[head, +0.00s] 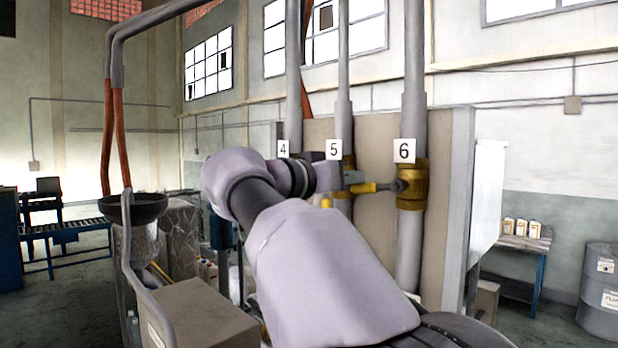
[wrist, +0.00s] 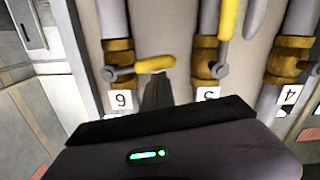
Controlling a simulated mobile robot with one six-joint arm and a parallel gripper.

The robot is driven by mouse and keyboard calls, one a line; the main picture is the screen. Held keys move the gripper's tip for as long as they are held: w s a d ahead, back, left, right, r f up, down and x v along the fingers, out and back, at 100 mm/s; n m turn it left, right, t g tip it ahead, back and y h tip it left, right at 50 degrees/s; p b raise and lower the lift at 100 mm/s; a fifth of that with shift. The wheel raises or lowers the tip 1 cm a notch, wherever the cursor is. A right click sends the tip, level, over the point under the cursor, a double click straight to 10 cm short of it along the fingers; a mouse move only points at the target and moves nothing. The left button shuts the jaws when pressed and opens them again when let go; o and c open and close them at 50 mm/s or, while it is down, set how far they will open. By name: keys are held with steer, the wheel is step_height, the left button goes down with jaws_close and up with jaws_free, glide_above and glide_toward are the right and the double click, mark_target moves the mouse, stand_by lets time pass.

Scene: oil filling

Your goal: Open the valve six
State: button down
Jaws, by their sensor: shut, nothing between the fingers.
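Valve six has a brass body (head: 412,185) on the right-hand pipe, under the label 6 (head: 404,151). Its yellow lever handle (head: 370,187) lies roughly level, across the pipe, pointing left. The upside-down wrist view shows the same valve body (wrist: 119,56) and the handle (wrist: 155,64), again crosswise. My gripper (head: 352,180) is at the handle's free end. In the wrist view my gripper's dark fingers (wrist: 157,88) are together and empty, right beside the yellow grip. I cannot tell whether they touch it. My arm hides part of the valves in the head view.
Valve five (wrist: 206,64) stands close by, with its yellow handle (wrist: 229,18) along its pipe. Valve four (wrist: 284,63) is partly cut off at the wrist view's edge. A flat panel (head: 376,250) stands behind the pipes. A drum (head: 601,290) stands far right.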

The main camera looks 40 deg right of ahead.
steer(key=shift+f, duration=0.15)
steer(key=s+f+n+b, duration=0.5)
steer(key=f+n, duration=0.3)
steer(key=n, duration=0.6)
steer(key=shift+s+d+f+g+h+b, duration=0.2)
steer(key=shift+d+g+h+b, duration=0.1)
steer(key=shift+b, duration=0.35)
stand_by(0.6)
